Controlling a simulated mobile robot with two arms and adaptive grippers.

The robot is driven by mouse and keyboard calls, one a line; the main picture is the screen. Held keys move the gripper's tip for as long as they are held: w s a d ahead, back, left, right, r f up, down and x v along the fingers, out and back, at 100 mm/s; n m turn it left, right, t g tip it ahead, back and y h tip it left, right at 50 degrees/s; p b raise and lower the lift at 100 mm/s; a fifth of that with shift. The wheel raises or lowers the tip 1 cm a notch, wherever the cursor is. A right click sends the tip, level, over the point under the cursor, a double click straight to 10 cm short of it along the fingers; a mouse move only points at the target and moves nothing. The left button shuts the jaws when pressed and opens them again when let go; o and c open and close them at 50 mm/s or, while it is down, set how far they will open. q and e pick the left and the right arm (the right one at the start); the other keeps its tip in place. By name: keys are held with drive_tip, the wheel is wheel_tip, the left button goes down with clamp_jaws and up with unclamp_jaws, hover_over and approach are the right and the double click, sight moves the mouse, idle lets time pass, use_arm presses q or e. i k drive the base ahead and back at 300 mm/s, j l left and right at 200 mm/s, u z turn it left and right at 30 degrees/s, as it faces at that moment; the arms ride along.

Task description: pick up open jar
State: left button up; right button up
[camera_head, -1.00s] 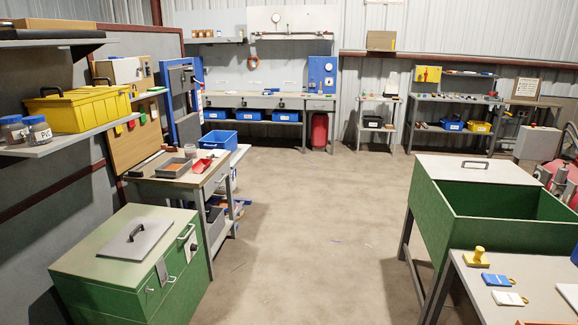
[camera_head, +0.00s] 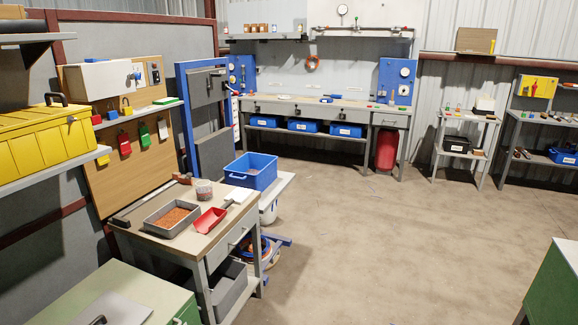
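A small open jar (camera_head: 203,190) with reddish-brown contents stands upright on the wooden-topped bench (camera_head: 196,236) at the left. It stands behind a grey tray (camera_head: 172,217) of copper-coloured bits and a red scoop (camera_head: 207,221). No lid shows on the jar. Neither of my grippers is in view.
A blue bin (camera_head: 250,171) stands right behind the bench. A yellow toolbox (camera_head: 45,138) sits on the left shelf, and a green cabinet (camera_head: 130,292) is in the near left. The floor (camera_head: 400,240) to the right of the bench is clear.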

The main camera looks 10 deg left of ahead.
sight(204, 187)
drive_tip(key=i+u, duration=0.25)
drive_tip(key=i, duration=0.35)
drive_tip(key=i+l+u, duration=0.25)
drive_tip(key=i, duration=0.35)
